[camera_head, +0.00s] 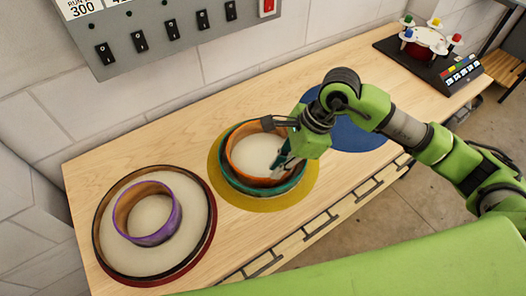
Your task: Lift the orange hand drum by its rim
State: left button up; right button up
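The orange hand drum (240,165) has an orange round wall and a pale inside. It sits within a wider teal drum (228,176) on a yellow round mat (272,204). My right gripper (276,146) is over the right side of the orange drum, with its fingers spread apart. One dark finger is at the far rim and the other is by the near right rim. The arm hides the right part of the drum, and I cannot tell whether the fingers touch the rim. My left gripper is not in view.
On the left, a purple drum (157,237) sits on a wide drum with a dark red rim (205,245). A blue round mat (362,140) lies right of my gripper. A device with coloured knobs (425,48) stands at the far right. A switch panel (178,42) hangs behind the bench.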

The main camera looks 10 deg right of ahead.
aim_at(267, 178)
jog(key=shift+a+f, duration=0.2)
jog(key=shift+f, duration=0.15)
jog(key=p+x, duration=0.1)
jog(key=x, duration=0.1)
jog(key=p+x, duration=0.1)
jog(key=x, duration=0.2)
jog(key=shift+a+r+p, duration=0.15)
jog(key=shift+a+p, duration=0.05)
jog(key=shift+p, duration=0.2)
jog(key=shift+a+f, duration=0.1)
jog(key=shift+f, duration=0.2)
grip_shut()
jog(key=shift+w, duration=0.1)
jog(key=shift+r, duration=0.1)
